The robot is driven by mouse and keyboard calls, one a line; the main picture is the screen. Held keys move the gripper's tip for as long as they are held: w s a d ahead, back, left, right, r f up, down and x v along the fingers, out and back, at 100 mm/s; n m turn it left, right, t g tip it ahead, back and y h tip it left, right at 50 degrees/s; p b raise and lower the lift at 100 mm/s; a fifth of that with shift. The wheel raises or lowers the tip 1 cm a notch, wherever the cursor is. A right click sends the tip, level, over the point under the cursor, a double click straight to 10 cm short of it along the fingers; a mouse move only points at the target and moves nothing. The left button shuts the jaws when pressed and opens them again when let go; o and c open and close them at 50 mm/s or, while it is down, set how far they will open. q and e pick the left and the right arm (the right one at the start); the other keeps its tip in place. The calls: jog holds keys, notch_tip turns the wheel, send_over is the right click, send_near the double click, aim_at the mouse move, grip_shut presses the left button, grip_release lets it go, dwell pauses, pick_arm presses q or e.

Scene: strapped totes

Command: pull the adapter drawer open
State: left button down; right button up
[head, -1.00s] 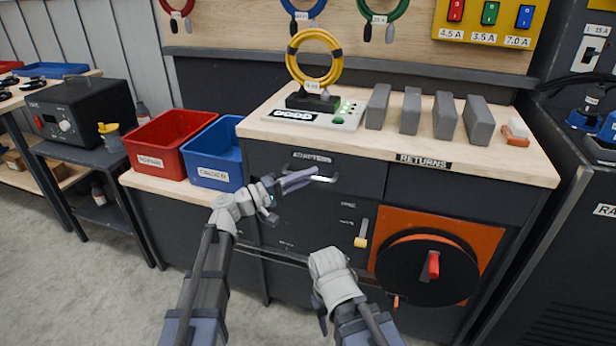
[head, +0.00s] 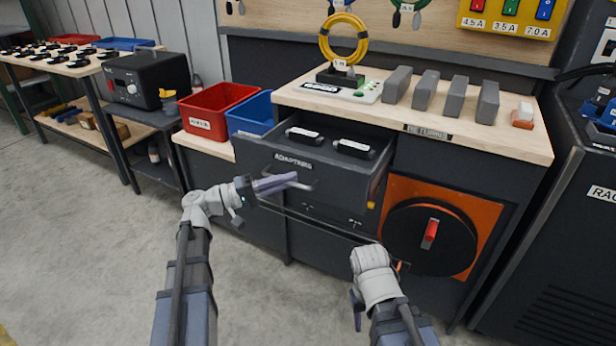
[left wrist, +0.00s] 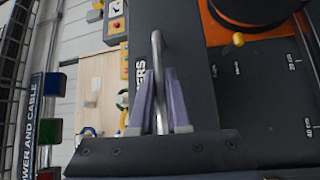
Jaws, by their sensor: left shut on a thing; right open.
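The adapter drawer (head: 300,167) stands pulled out from the bench, its front marked ADAPTERS. Two black adapters with white labels (head: 353,147) lie inside it. My left gripper (head: 292,180) is shut on the drawer's bar handle (head: 306,186). In the left wrist view the metal handle (left wrist: 157,75) runs between the two purple fingers of my left gripper (left wrist: 160,100). My right gripper (head: 357,300) is low in front of the bench, apart from the drawer; its fingers are mostly hidden behind its wrist.
A red bin (head: 215,110) and a blue bin (head: 250,114) stand left of the drawer. A black reel with a red handle (head: 430,235) on an orange panel is at the right. The bench top (head: 470,133) carries several grey blocks. Open floor lies at the left.

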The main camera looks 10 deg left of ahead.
pick_arm(q)
jog(key=s+a, duration=0.3)
jog(key=s, duration=0.6)
pick_arm(e)
jog(key=shift+s, duration=0.5)
pick_arm(q)
jog(key=c, duration=0.9)
grip_release()
jog(key=shift+b+v, duration=0.5)
jog(key=shift+v, duration=3.4)
pick_arm(e)
jog(key=shift+f, duration=0.55)
